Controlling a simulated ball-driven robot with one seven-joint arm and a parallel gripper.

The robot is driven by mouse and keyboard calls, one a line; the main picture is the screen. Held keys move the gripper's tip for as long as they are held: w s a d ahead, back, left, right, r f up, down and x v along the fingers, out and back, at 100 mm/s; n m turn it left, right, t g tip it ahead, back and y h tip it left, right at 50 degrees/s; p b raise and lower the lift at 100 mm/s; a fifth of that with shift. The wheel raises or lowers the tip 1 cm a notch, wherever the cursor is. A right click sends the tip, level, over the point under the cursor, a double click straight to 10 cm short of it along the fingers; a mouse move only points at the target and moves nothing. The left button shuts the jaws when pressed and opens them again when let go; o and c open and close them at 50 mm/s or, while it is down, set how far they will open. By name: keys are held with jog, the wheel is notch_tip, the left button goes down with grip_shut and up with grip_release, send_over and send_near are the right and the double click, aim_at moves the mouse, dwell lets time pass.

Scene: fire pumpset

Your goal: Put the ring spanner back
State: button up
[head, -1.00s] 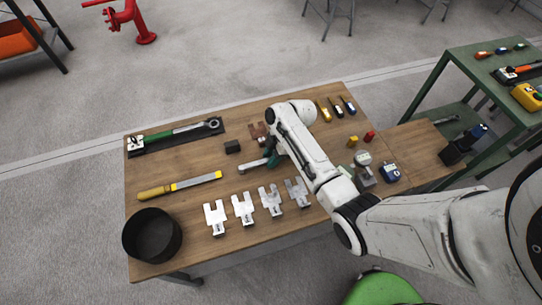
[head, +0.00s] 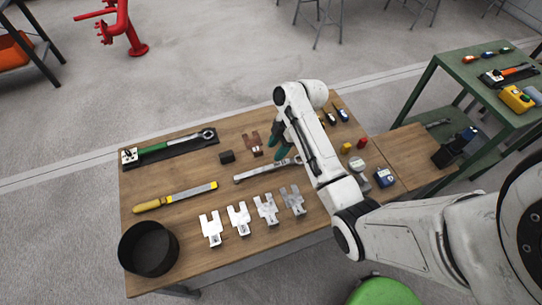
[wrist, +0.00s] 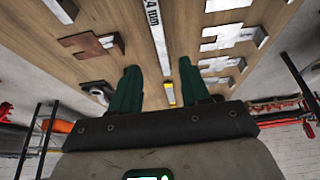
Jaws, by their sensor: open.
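The ring spanner (head: 262,172) is a long silver tool lying on the wooden table, between the rust-brown slotted plate (head: 253,144) and the row of silver slotted plates. Its right end is partly behind my arm. In the wrist view its flat shank (wrist: 156,35), marked with a size in mm, runs down from the top edge. My gripper (head: 281,141) is above the table at the far side of the spanner's right end. Its two dark green fingers (wrist: 160,88) are spread with nothing held between them.
A torque wrench (head: 165,145) lies on a black mat at far left. A small black block (head: 227,157), a file (head: 178,197), silver slotted plates (head: 239,218) and a black bin (head: 148,249) are nearby. A green tool bench (head: 450,70) stands at right.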

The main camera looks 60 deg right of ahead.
jog(key=s+a+m+g+h, duration=0.1)
jog(key=s+a+m+h, duration=0.1)
jog(key=s+a+m, duration=0.75)
jog(key=s+a+r+m+h, duration=0.2)
jog(key=s+a, duration=0.3)
jog(key=s, duration=0.4)
jog(key=shift+s+a+r+g, duration=0.2)
jog(key=shift+r+g, duration=0.1)
jog(key=shift+r, duration=0.15)
